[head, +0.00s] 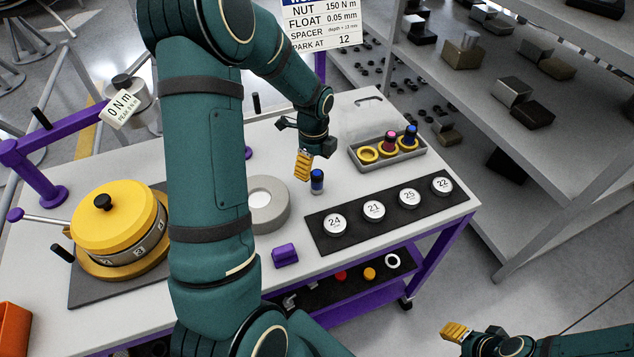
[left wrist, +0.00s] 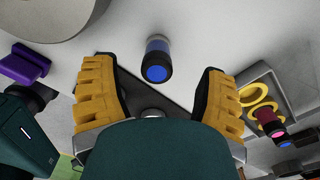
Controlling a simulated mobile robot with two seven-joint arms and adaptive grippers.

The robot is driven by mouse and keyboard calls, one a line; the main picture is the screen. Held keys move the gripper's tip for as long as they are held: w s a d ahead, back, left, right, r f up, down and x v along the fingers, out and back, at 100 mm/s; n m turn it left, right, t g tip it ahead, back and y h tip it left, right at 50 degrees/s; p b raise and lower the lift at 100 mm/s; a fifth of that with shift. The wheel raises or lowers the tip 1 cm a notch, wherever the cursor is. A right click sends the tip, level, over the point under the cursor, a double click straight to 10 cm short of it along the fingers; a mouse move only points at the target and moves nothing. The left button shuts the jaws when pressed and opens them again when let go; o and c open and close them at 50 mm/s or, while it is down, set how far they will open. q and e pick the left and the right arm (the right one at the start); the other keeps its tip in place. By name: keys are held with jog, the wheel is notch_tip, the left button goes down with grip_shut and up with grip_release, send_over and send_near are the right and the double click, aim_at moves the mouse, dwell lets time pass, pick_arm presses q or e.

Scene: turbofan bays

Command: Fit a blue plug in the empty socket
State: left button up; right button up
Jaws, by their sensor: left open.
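A blue plug (head: 317,182) with a dark body stands upright on the table; in the left wrist view this plug (left wrist: 157,60) shows ahead, between the finger lines. My left gripper (head: 303,165) is open and empty, just above and beside it; its yellow fingers (left wrist: 158,95) are spread wide and do not touch the plug. A grey socket tray (head: 420,158) holds yellow ring sockets. The left socket (head: 368,155) is empty; a pink plug (head: 391,140) and another blue plug (head: 410,136) stand in the others. My right gripper (head: 455,331) is at the bottom right, its opening unclear.
A dark mat (head: 355,232) with several numbered round weights lies in front of the tray. A grey ring (head: 272,212) and a purple block (head: 285,254) lie left of it. A yellow drum (head: 112,222) stands farther left. Shelves (head: 520,150) rise at right.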

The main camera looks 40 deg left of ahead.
aim_at(317, 173)
pick_arm(q)
jog(key=f, duration=0.2)
jog(key=d+f, duration=0.1)
jog(key=f, duration=0.1)
jog(key=shift+f, duration=0.25)
jog(key=shift+f+b, duration=0.3)
jog(key=shift+f, duration=0.25)
grip_shut()
